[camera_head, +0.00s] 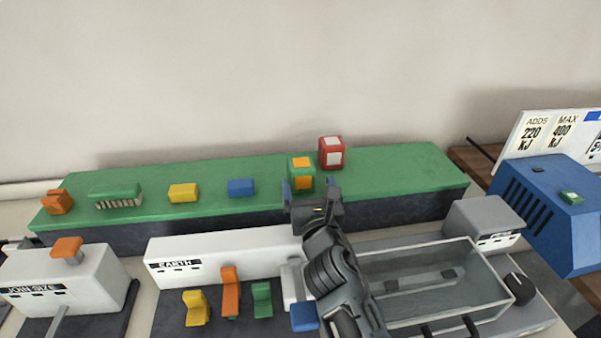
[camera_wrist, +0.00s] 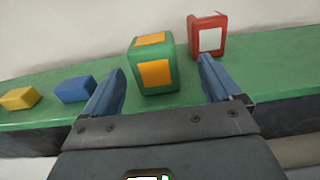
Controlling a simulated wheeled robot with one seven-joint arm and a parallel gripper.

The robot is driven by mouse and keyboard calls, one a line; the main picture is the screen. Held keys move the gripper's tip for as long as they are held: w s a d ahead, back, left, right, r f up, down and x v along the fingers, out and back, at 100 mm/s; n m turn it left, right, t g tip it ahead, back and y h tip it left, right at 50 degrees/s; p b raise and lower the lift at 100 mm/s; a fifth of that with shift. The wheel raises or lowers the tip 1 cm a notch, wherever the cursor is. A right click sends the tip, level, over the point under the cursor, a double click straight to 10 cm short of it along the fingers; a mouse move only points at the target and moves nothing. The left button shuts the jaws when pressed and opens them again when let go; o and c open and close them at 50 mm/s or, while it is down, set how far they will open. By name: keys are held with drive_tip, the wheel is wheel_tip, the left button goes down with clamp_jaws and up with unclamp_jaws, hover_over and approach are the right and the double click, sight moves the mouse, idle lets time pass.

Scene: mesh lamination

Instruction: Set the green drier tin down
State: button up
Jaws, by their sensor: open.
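The green drier tin (camera_head: 302,165), with orange patches on its top and side, stands upright on the green shelf top (camera_head: 370,176). It also shows in the wrist view (camera_wrist: 153,66). My gripper (camera_head: 313,188) is open, and its blue fingers (camera_wrist: 164,88) point toward the tin, one to each side of it. In the wrist view there are visible gaps between the fingers and the tin. I cannot tell how far the fingertips reach along its sides.
A red tin (camera_head: 332,152) with white patches stands close behind and right of the green tin. Blue (camera_head: 241,187) and yellow (camera_head: 183,193) blocks, a green brush (camera_head: 117,196) and an orange piece (camera_head: 57,201) lie leftward. A clear-walled tank (camera_head: 430,285) stands in front. The shelf's right end is clear.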

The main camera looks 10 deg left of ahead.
sight(303, 179)
drive_tip(key=shift+a+b+x, duration=0.2)
drive_tip(key=shift+b+x, duration=0.1)
drive_tip(key=shift+x, duration=1.25)
drive_tip(key=shift+a+b+x, duration=0.15)
drive_tip(key=shift+b+x, duration=0.15)
drive_tip(key=shift+x, duration=1.2)
drive_tip(key=shift+s, duration=0.1)
drive_tip(key=c, duration=1.1)
drive_tip(key=shift+c, duration=0.9)
drive_tip(key=shift+r, duration=0.1)
